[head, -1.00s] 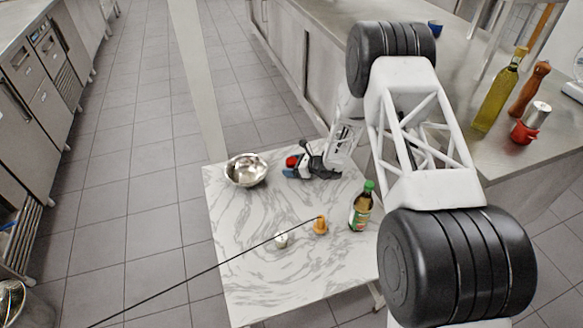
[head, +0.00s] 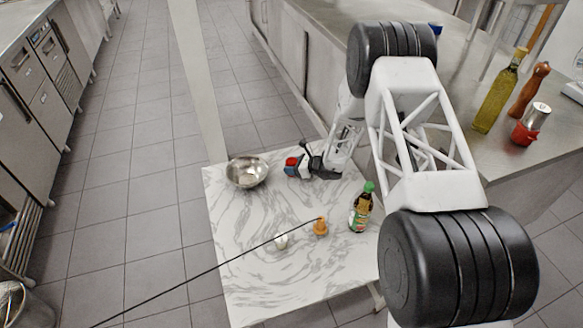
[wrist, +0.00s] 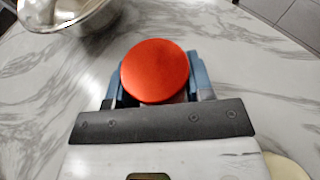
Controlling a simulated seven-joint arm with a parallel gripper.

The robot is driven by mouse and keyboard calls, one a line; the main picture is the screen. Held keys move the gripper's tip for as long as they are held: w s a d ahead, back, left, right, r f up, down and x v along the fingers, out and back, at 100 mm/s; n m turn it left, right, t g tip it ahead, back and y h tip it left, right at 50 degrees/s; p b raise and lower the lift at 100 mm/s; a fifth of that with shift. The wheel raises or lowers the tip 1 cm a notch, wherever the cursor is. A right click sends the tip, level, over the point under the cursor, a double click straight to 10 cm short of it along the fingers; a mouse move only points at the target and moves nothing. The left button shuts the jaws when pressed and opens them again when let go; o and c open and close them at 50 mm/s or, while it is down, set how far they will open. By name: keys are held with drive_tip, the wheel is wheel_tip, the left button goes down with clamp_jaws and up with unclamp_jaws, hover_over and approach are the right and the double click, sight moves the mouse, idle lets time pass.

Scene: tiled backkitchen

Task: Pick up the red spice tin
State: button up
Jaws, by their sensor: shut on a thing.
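The red spice tin (wrist: 155,71) shows its round red top in the wrist view, between the blue fingertips of my gripper (wrist: 157,88). My gripper is shut on it. In the head view the tin (head: 291,161) is a small red spot at the tip of my gripper (head: 292,168), near the back of the marble table. The tin's lower part is hidden by the fingers, so I cannot tell whether it touches the table.
A metal bowl (head: 246,172) stands close left of my gripper on the marble table (head: 240,275). A green-capped bottle (head: 360,210), an orange item (head: 320,228) and a small white item (head: 281,241) stand nearer the front. The table's left front is clear.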

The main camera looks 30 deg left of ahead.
sight(291, 161)
drive_tip(key=shift+r, duration=4.75)
